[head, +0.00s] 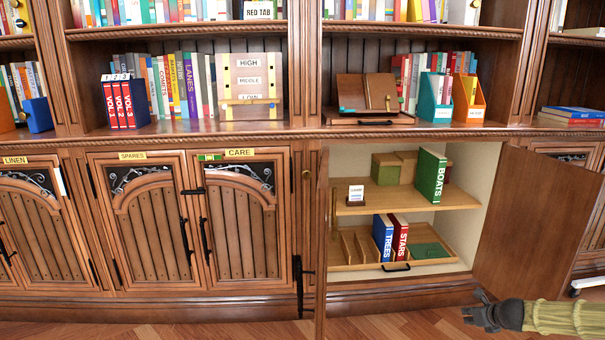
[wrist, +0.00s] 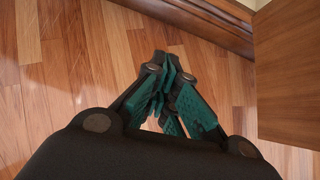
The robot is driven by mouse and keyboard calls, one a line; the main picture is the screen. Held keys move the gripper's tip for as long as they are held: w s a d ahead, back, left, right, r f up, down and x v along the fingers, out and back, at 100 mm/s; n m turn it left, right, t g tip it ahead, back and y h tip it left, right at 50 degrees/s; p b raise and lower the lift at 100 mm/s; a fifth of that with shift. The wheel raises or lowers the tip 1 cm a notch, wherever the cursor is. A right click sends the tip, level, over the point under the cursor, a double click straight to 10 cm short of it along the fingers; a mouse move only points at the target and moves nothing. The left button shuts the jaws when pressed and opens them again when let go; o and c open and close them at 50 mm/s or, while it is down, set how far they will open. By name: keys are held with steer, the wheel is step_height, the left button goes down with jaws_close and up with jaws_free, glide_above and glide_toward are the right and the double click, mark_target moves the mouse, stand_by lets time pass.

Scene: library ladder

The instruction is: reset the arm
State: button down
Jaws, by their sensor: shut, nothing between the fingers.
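My gripper (head: 480,316) is low at the bottom right of the head view, in front of the open cabinet. My forearm enters from the right edge behind it. In the wrist view my gripper (wrist: 165,90) has its green-padded fingers together with nothing between them. It hangs over the wooden floor, apart from the cabinet door beside it.
The open right door (head: 540,215) stands near my gripper; it also shows in the wrist view (wrist: 290,65). Inside the cabinet are a green BOATS book (head: 431,176), a blue TREES book (head: 383,236) and a red STARS book (head: 399,238). Open floor (wrist: 60,90) lies left.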

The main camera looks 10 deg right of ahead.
steer(key=s+a+f+n+g, duration=0.1)
steer(key=s+a+f+n, duration=0.2)
steer(key=a+n, duration=0.5)
steer(key=s+a+f+n+g+y, duration=0.1)
steer(key=s+a+f+n+g, duration=0.15)
steer(key=a, duration=1.05)
steer(key=s+a+f+n+g, duration=0.1)
steer(key=s+a+f+n, duration=0.25)
steer(key=a+n, duration=0.5)
steer(key=s+a+f+n+g, duration=0.1)
steer(key=s+a+n+g, duration=0.1)
steer(key=s+a+n, duration=0.6)
steer(key=s+a+f+n+g, duration=0.1)
steer(key=s+a+n, duration=0.3)
steer(key=s, duration=0.9)
steer(key=s+a+f+n+g, duration=0.1)
steer(key=s+a+n+g, duration=0.1)
steer(key=s+a+n, duration=0.65)
step_height(320, 180, up, 38)
steer(key=s+d+m+p, duration=0.1)
steer(key=d+m+p, duration=0.1)
steer(key=p, duration=3.6)
steer(key=shift+f+m+t+p, duration=0.15)
steer(key=shift+m+t+p, duration=0.2)
steer(key=shift+m, duration=0.1)
steer(key=shift+a, duration=0.15)
